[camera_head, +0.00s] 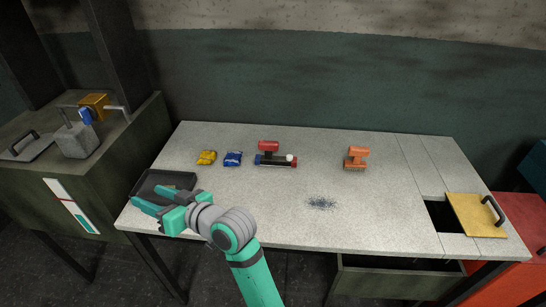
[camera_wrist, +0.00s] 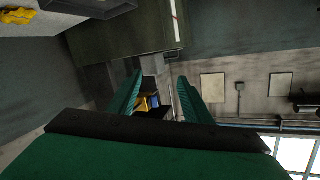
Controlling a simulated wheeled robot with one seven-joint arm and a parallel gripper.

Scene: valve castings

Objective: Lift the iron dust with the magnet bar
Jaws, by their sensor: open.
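A patch of dark iron dust (camera_head: 321,203) lies loose on the light grey worktable (camera_head: 240,215), right of the middle near the front. What looks like the magnet bar (camera_head: 276,160) lies at the back middle of the table, with a blue end, a red end and a red handle on top. My gripper (camera_head: 153,199) is at the table's left front, over or beside a black tray (camera_head: 165,178); it is empty and well away from the bar and the dust. In the wrist view, its two green fingers (camera_wrist: 160,88) stand apart with nothing between them.
A yellow packet (camera_head: 206,157) and a blue packet (camera_head: 233,158) lie left of the bar. An orange tool (camera_head: 356,158) stands to its right. A yellow lid (camera_head: 475,214) with a black handle lies beside a dark opening (camera_head: 441,216).

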